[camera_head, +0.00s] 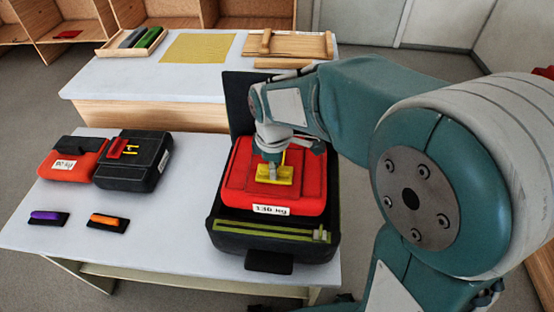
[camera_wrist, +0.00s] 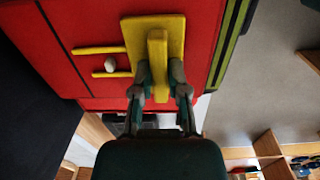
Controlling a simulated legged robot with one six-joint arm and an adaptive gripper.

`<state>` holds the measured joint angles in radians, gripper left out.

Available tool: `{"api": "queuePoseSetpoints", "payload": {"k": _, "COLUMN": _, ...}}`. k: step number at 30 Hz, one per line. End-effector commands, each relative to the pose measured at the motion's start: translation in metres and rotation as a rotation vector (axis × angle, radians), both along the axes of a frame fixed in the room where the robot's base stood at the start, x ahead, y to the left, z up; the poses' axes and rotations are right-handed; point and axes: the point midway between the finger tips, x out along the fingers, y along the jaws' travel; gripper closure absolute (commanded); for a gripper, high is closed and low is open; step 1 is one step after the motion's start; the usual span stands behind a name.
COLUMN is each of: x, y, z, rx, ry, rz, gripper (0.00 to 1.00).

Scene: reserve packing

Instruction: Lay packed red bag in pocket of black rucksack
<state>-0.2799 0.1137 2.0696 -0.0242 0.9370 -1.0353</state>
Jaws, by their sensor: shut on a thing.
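The packed red bag (camera_head: 240,180) has a white label on its near side and a yellow handle on top. In the head view it sits over the open black rucksack (camera_head: 290,248), covering most of the pocket. My gripper (camera_head: 273,170) is above the bag, shut on the yellow handle. In the wrist view the gripper (camera_wrist: 160,85) has its fingers on the raised yellow bar, with the red bag (camera_wrist: 85,25) filling the area around it. I cannot tell whether the bag touches the pocket floor. The rucksack's black lid stands upright behind the bag.
Left on the same table are a red and black bag (camera_head: 72,165), a closed black bag (camera_head: 150,170), and small purple (camera_head: 46,217) and orange (camera_head: 105,221) pieces on black bases. A back table holds a yellow mat (camera_head: 198,48), a tray and wooden boards (camera_head: 290,46).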

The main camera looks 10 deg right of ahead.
Motion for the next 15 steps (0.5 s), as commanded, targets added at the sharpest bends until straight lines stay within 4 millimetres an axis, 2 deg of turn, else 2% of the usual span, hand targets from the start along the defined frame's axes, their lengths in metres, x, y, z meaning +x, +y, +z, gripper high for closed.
{"api": "queuePoseSetpoints", "payload": {"k": 15, "x": 0.001, "y": -0.001, "z": -0.045, "rx": 0.002, "ry": -0.001, "rz": -0.001, "gripper": 1.0}}
